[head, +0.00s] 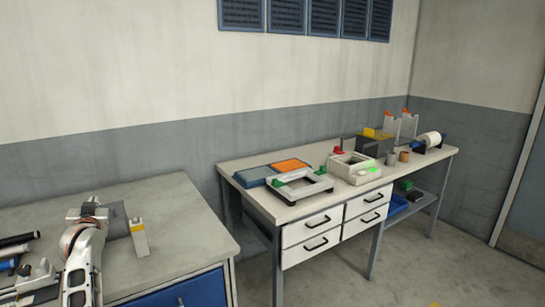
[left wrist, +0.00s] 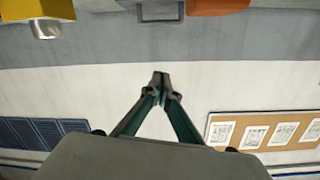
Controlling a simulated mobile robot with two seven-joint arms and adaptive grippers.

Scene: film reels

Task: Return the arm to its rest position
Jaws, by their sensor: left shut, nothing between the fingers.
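My left arm comes in at the lower left of the head view, over the near grey table. Its gripper (head: 88,207) shows small there at the far end of the arm, and its fingertips are hard to make out. In the left wrist view the left gripper's two green and grey fingers (left wrist: 160,80) meet at their tips. They are shut with nothing between them, and a pale wall lies behind them. My right gripper is in neither view.
The near table (head: 185,225) has a yellow-and-white block (head: 139,238) close to my arm and dark rods (head: 15,241) at left. A workbench (head: 232,166) with trays and devices stands right. In the left wrist view, yellow (left wrist: 36,9) and orange (left wrist: 217,6) things show at the top.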

